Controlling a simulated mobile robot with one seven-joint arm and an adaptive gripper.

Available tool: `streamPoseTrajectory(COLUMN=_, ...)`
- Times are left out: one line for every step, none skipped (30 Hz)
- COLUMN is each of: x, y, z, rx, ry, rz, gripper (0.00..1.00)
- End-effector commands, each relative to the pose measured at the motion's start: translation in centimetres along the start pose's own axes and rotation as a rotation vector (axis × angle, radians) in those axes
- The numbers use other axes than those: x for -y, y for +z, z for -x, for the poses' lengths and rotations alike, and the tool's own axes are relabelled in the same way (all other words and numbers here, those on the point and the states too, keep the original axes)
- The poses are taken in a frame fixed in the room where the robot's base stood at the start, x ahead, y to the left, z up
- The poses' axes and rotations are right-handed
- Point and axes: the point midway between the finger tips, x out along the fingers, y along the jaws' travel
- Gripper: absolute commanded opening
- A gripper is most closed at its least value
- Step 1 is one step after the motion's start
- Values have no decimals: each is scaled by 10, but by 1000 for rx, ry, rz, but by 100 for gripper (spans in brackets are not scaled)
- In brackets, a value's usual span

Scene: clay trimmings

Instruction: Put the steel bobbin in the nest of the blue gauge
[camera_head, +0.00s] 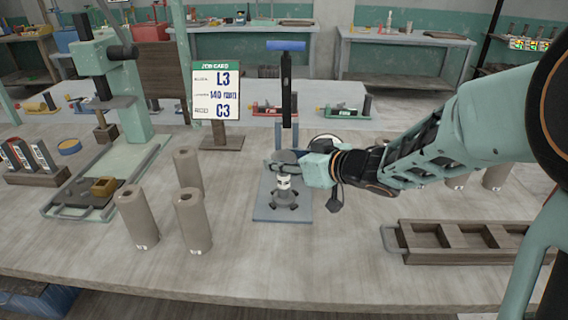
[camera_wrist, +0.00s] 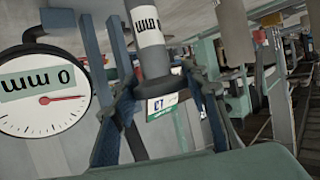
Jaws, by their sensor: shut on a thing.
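The gauge has a dark upright column with a blue top (camera_head: 286,46) and a blue-grey base plate (camera_head: 268,213) at the table's middle. Several dark prongs form its nest (camera_head: 285,203) on the base. Its white dial (camera_wrist: 45,95) shows at left in the wrist view, red needle out. My gripper (camera_head: 284,168) is in front of the column, above the nest. It is shut on the steel bobbin (camera_head: 284,184), a grey upright cylinder with a white label band, also between the fingers in the wrist view (camera_wrist: 150,60). I cannot tell whether its lower end touches the nest.
Several brown cylinders (camera_head: 193,222) stand left of the gauge, and others (camera_head: 495,177) behind my arm. A brown compartment tray (camera_head: 462,257) lies at the front right. A green press (camera_head: 130,105) and the job card (camera_head: 216,90) stand at left. The table front is clear around the middle.

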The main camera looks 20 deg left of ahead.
Motion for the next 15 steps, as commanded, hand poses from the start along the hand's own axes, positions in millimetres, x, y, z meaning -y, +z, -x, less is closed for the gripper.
streamPoseTrajectory(x=0, y=-2, z=0, rx=-3, ry=0, rz=1, gripper=0)
streamPoseTrajectory(x=0, y=-2, z=0, rx=-3, ry=0, rz=1, gripper=0)
streamPoseTrajectory(x=0, y=-2, z=0, rx=-3, ry=0, rz=1, gripper=0)
streamPoseTrajectory(x=0, y=-2, z=0, rx=-3, ry=0, rz=1, gripper=0)
streamPoseTrajectory(x=0, y=-1, z=0, rx=-3, ry=0, rz=0, gripper=0)
streamPoseTrajectory(x=0, y=0, z=0, rx=-3, ry=0, rz=0, gripper=0)
streamPoseTrajectory(x=0, y=1, z=-1, rx=-3, ry=0, rz=-1, gripper=0)
streamPoseTrajectory(x=0, y=2, z=-1, rx=-3, ry=0, rz=-1, gripper=0)
streamPoseTrajectory(x=0, y=2, z=-1, rx=-1, ry=0, rz=-1, gripper=45)
streamPoseTrajectory(x=0, y=2, z=-1, rx=-1, ry=0, rz=-1, gripper=48)
streamPoseTrajectory(x=0, y=2, z=-1, rx=-1, ry=0, rz=-1, gripper=51)
streamPoseTrajectory(x=0, y=2, z=-1, rx=-1, ry=0, rz=-1, gripper=56)
streamPoseTrajectory(x=0, y=2, z=-1, rx=-1, ry=0, rz=-1, gripper=59)
streamPoseTrajectory(x=0, y=2, z=-1, rx=-1, ry=0, rz=-1, gripper=59)
streamPoseTrajectory(x=0, y=2, z=-1, rx=0, ry=0, rz=-1, gripper=59)
